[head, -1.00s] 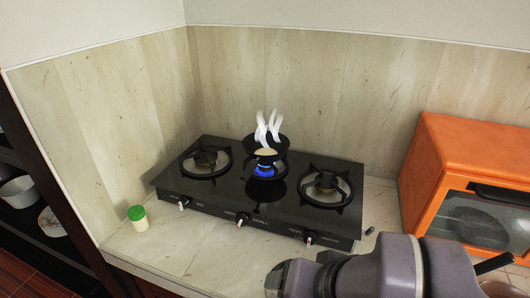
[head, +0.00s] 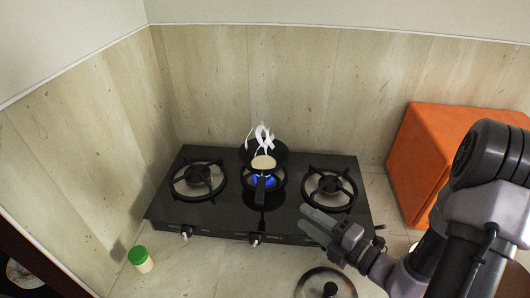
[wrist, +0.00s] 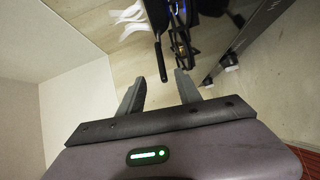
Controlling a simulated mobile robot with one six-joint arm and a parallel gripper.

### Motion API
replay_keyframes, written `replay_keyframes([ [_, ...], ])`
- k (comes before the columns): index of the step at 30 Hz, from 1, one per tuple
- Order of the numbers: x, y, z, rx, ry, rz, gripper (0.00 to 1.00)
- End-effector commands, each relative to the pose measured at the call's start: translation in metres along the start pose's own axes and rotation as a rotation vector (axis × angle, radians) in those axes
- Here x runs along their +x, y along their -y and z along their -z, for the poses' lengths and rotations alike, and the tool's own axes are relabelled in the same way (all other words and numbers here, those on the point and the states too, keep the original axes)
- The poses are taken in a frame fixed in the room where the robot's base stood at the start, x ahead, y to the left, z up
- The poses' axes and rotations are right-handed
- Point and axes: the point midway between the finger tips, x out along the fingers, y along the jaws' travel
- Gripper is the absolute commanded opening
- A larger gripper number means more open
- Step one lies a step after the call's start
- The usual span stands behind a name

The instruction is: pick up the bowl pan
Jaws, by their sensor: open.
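The black bowl pan (head: 279,152) sits on the middle burner of the stove, over a blue flame. Something pale and round lies in it, with white steam above. Its dark handle (head: 260,190) points toward the stove's front edge. In the wrist view the handle (wrist: 162,62) hangs into the upper middle, beyond and between the fingertips. My gripper (head: 316,224) is open and empty, to the right of the handle near the stove's front right edge; its two fingers also show in the wrist view (wrist: 160,88). It is apart from the pan.
The black stove (head: 224,222) has two more burners, left and right of the pan. A green-capped jar (head: 140,259) stands at the front left. A round lid (head: 312,284) lies on the counter at the front. An orange oven (head: 419,153) stands at the right.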

Motion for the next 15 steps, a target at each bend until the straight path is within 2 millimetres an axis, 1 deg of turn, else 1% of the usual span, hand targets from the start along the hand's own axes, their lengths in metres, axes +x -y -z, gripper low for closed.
replay_keyframes([
  [3,0.031,0.003,0.004,-0.007,-0.013,0.001,0.41],
  [9,0.081,0.002,0.004,-0.011,-0.013,0.002,0.41],
  [12,0.100,0.002,0.004,-0.010,-0.011,0.001,0.41],
  [15,0.110,0.001,0.004,-0.010,-0.011,0.001,0.41],
])
